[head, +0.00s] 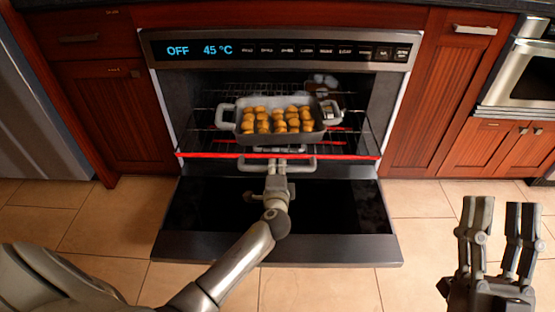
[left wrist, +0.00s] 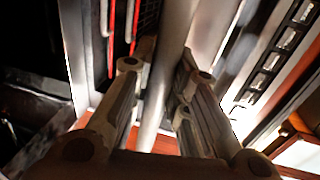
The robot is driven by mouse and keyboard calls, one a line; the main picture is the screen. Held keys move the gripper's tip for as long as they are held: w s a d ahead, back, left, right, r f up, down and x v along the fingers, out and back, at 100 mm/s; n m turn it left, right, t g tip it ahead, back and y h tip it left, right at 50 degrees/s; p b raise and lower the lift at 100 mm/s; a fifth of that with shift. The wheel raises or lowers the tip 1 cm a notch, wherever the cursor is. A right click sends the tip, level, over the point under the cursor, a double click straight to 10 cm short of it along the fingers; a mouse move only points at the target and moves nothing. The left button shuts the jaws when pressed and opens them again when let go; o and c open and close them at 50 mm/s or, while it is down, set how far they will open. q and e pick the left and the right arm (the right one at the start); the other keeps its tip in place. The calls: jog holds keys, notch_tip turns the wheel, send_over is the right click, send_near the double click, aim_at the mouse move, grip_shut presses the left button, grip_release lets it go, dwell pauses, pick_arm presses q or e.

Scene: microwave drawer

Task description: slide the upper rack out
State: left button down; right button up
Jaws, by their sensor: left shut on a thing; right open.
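The oven's rack with a red front edge (head: 350,157) lies level inside the open oven. A grey bar handle (head: 244,165) shows just below the middle of that edge. My left gripper (head: 277,164) is shut on the handle, above the open door. In the left wrist view, the grey bar (left wrist: 166,75) runs between the two fingers of my left gripper (left wrist: 166,60). My right gripper (head: 497,207) is open and empty at the lower right, well away from the oven. My left gripper hides the middle of the handle.
A grey baking dish (head: 281,139) of browned food stands on the rack, with handles at both sides. The oven door (head: 340,205) is folded down in front, under my left arm. Wooden cabinets (head: 450,90) flank the oven. Tiled floor (head: 415,205) is clear at the right.

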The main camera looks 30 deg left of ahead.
pick_arm(q)
jog(key=shift+s+d, duration=0.25)
jog(key=shift+s, duration=0.25)
pick_arm(e)
jog(key=shift+w+f+g, duration=0.4)
jog(key=shift+f, duration=0.15)
pick_arm(q)
jog(key=c, duration=1.4)
grip_release()
jog(key=shift+o, duration=0.2)
jog(key=v, duration=1.2)
